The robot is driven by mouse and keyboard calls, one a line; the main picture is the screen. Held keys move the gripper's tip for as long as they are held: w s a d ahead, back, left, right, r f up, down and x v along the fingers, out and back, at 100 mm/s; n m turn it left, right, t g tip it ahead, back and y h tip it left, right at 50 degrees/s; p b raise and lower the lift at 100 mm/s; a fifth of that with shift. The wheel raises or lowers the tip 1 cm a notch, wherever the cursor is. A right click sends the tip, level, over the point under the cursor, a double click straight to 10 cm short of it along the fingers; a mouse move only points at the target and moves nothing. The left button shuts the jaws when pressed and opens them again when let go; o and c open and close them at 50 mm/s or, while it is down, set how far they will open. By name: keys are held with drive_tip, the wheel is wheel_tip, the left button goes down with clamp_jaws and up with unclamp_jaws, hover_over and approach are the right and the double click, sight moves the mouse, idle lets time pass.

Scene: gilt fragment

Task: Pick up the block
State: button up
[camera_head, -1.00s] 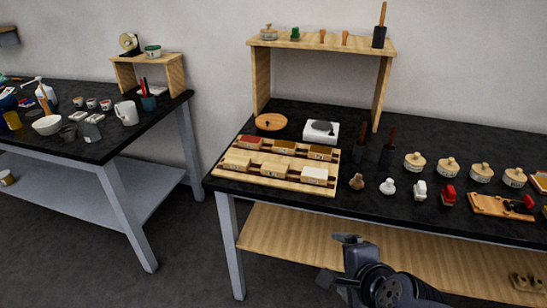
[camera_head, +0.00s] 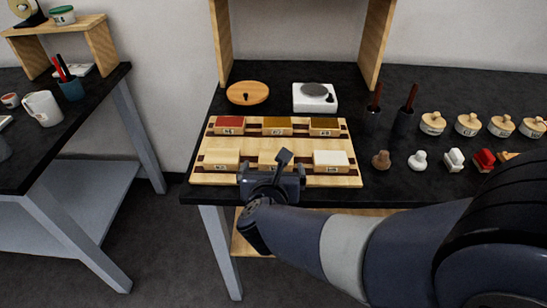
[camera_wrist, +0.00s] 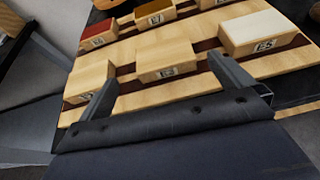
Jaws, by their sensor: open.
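Labelled wooden blocks sit in two rows on a striped wooden tray (camera_head: 203,178). The back row has a red-topped block (camera_head: 229,125), an amber-topped block (camera_head: 277,125) and a darker amber one (camera_head: 325,126). The front row has a pale yellow block (camera_head: 221,159), a tan block (camera_head: 268,158) and a whitish block (camera_head: 331,160). My gripper (camera_head: 271,172) is over the tray's front edge, partly hiding the tan block. In the wrist view, my open gripper (camera_wrist: 163,72) is empty. The tan block (camera_wrist: 165,52) lies ahead between its fingers, apparently untouched; the whitish block (camera_wrist: 264,32) is to the right.
Behind the tray are a round wooden lid (camera_head: 247,93) and a white scale-like box (camera_head: 314,98), under a wooden shelf. Dark holders, stamps and lidded round pots (camera_head: 432,123) stand to the right. Another table with a white mug (camera_head: 42,107) is at left, across a gap.

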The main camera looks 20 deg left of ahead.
sight(266, 162)
drive_tip(key=x, duration=0.2)
drive_tip(key=shift+w+f, duration=0.2)
drive_tip(key=shift+w, duration=0.1)
drive_tip(key=shift+x, duration=2.55)
drive_tip(key=shift+d, duration=0.2)
drive_tip(key=shift+c, duration=0.2)
drive_tip(key=c, duration=1)
